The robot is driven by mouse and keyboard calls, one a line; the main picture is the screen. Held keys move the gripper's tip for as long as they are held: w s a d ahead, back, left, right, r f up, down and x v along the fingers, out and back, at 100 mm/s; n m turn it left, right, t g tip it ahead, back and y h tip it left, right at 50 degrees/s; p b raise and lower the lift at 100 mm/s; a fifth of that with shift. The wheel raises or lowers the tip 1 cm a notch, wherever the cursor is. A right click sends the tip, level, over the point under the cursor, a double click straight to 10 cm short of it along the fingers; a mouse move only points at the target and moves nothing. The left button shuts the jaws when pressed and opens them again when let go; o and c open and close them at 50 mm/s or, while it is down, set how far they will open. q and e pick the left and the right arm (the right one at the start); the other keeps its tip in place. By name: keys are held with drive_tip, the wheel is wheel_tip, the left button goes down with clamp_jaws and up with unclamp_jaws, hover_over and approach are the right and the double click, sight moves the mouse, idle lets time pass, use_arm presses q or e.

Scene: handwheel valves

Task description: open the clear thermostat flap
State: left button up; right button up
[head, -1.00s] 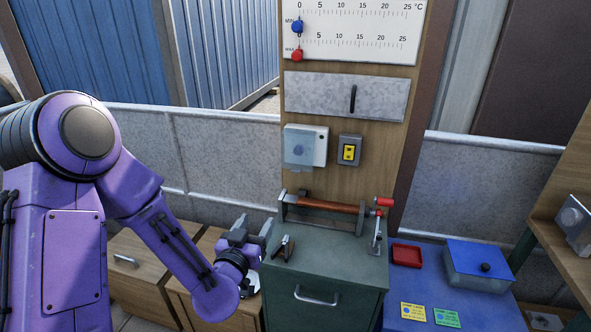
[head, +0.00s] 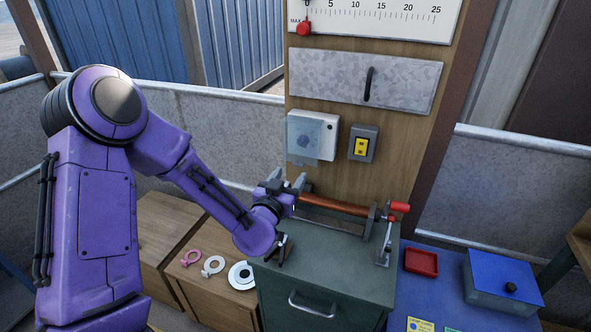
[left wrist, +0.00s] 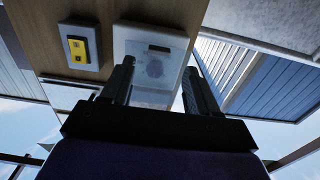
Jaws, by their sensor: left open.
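The thermostat is a white box (head: 326,139) on the wooden post, left of a grey switch box. Its clear flap (head: 302,138) covers the front and looks closed, with a round dial behind it. In the left wrist view the flap (left wrist: 150,66) lies ahead, between and beyond the fingers. My left gripper (head: 284,182) is open and empty, below and left of the thermostat and apart from it in the head view. In the left wrist view its fingers (left wrist: 157,88) point toward the box. My right gripper is not in view.
A grey switch box with a yellow plate (head: 362,145) sits right of the thermostat. A metal panel with a dark handle (head: 368,84) is above. Below stands a green cabinet (head: 335,265) with a red-handled roller device (head: 340,205) on top. Blue-topped table (head: 410,290) is at right.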

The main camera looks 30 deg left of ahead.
sight(297, 166)
use_arm(q)
drive_tip(key=x, duration=0.4)
drive_tip(key=shift+w+f+p, duration=0.1)
drive_tip(key=shift+w+p, duration=0.25)
drive_tip(key=shift+w, duration=0.05)
drive_tip(key=shift+s, duration=0.1)
